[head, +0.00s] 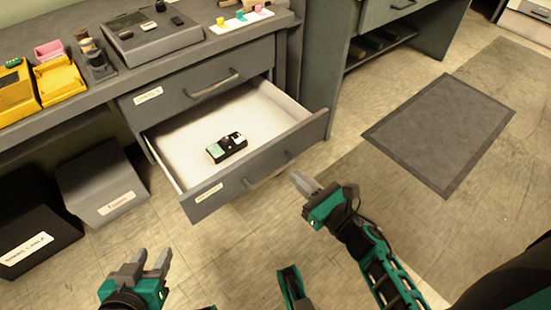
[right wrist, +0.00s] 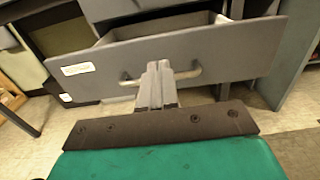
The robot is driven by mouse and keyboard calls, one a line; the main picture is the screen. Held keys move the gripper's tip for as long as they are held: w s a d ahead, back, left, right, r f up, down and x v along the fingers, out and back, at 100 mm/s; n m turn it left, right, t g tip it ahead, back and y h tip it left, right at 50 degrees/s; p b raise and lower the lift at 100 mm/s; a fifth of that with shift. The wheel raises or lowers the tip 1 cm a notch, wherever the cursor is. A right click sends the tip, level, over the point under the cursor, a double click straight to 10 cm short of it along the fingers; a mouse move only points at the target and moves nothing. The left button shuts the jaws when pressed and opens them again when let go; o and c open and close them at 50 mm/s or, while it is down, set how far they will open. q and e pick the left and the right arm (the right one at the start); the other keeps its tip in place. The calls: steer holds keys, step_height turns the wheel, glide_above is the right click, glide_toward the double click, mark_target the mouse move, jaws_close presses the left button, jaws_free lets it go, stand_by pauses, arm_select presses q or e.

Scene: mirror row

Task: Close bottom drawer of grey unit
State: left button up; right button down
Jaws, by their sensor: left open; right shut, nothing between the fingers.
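The bottom drawer (head: 255,170) of the grey unit (head: 125,105) is pulled well out and shows a white interior. A small black device with a pale green screen (head: 227,147) lies inside it. My right gripper (head: 304,182) is shut and empty, just in front of the drawer front near its handle (head: 268,174). In the right wrist view the shut fingers (right wrist: 159,70) point at the drawer front (right wrist: 215,58), overlapping the handle (right wrist: 185,76); I cannot tell whether they touch. My left gripper (head: 138,266) is open and empty, low over the floor at lower left.
The upper drawer (head: 200,83) is shut. A grey bin (head: 98,185) and a black bin (head: 35,225) stand under the counter at left. Yellow holders (head: 60,78) and devices sit on top. A dark mat (head: 440,130) lies right; the floor before the drawer is clear.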

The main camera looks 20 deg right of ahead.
mark_target(268, 150)
steer(key=x, duration=0.8)
steer(key=shift+w+a+f+b, duration=0.1)
steer(key=shift+w+a+b, duration=0.05)
steer(key=shift+w+b, duration=0.15)
arm_select(q)
steer(key=shift+d+f, duration=0.15)
steer(key=shift+d, duration=0.05)
steer(key=shift+w, duration=0.1)
